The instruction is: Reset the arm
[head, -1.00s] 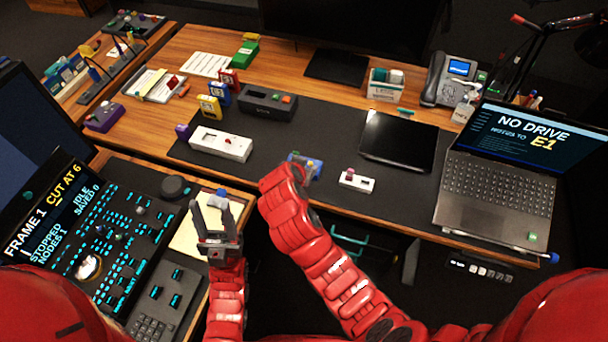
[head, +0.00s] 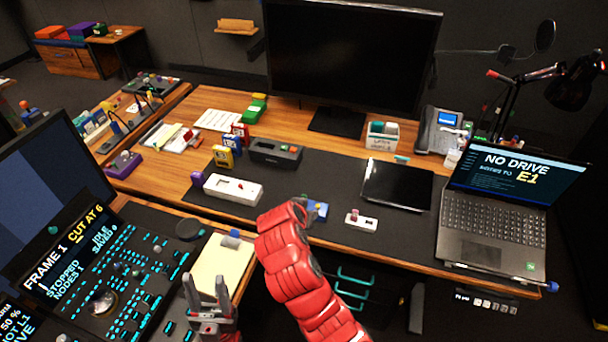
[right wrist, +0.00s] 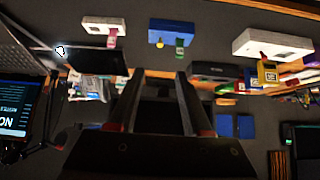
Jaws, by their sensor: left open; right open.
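My left gripper (head: 207,292) is open and empty in the head view, its fingers pointing up the picture. It is beside the right edge of the console panel (head: 150,268) and by the lower left of the notepad. The panel's trackball (head: 101,300) sits in its round socket, left of and apart from the gripper. My right arm (head: 290,250) reaches over the desk's front edge; its gripper is hidden behind the forearm in the head view. In the right wrist view my right gripper (right wrist: 160,100) is open, with nothing between its fingers.
A yellow notepad (head: 222,265) lies right of the panel. A blue box (head: 318,211) and a small white switch box (head: 361,219) are beyond my right arm. A white box (head: 233,189), a black tablet (head: 397,184) and a laptop (head: 500,205) stand on the desk.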

